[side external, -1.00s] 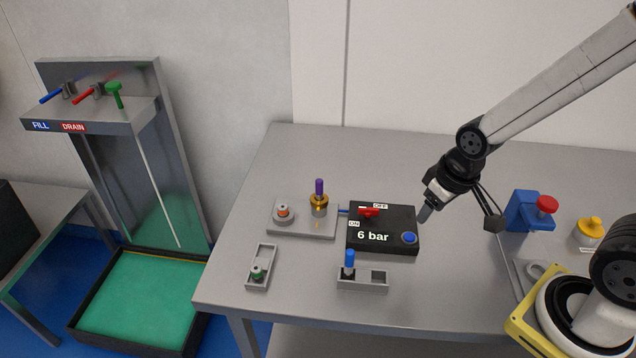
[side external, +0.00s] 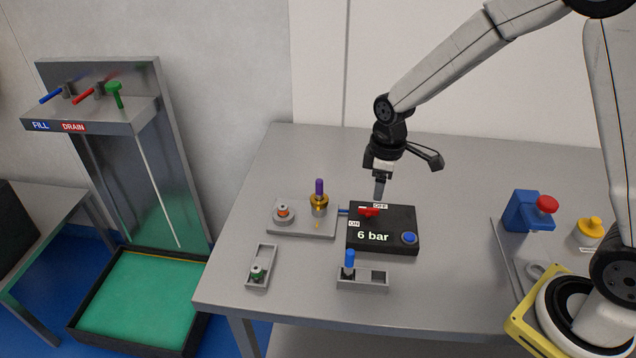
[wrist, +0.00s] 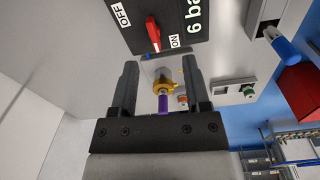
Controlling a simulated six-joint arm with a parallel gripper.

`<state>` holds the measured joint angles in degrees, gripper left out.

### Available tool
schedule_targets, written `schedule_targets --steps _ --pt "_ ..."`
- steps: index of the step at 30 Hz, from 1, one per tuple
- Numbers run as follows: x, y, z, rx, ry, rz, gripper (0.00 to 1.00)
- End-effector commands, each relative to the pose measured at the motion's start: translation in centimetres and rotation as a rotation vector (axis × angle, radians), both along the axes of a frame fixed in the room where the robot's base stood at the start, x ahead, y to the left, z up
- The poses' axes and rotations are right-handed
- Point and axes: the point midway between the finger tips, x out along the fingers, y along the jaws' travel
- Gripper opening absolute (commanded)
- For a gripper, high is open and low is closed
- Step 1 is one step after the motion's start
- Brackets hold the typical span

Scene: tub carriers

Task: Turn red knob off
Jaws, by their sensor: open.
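The red knob (side external: 369,212) sits on the top left of the black box (side external: 400,240) marked "6 bar". An OFF label (side external: 380,206) lies behind it and an ON label (side external: 354,224) lies at its front left. In the wrist view the knob (wrist: 153,33) has a white tip at its lower end, on the side nearer the ON label (wrist: 174,42) than the OFF label (wrist: 121,14). My gripper (side external: 379,197) points down above the back of the knob, apart from it. In the wrist view its two fingers (wrist: 160,63) are spread and empty.
The box also has a blue button (side external: 409,238). Left of it is a grey plate (side external: 300,231) with a brass fitting and upright purple handle (side external: 319,189). A tray (side external: 362,284) with a blue-handled piece stands in front. The table behind the box is clear.

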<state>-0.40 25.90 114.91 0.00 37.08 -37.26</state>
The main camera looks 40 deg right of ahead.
Motion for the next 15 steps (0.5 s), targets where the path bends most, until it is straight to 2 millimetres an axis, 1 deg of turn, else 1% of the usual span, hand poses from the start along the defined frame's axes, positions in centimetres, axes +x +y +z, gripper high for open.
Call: schedule_targets --steps 1,3,6,15 --pt "0.7 0.0 -0.4 -0.001 0.011 0.035 0.6" --pt "1.4 0.1 -0.7 -0.002 0.023 0.077 0.6" --pt "1.9 0.1 -1.0 -0.003 0.034 0.115 0.6" --pt "2.1 0.1 -1.2 -0.003 0.038 0.13 0.6"
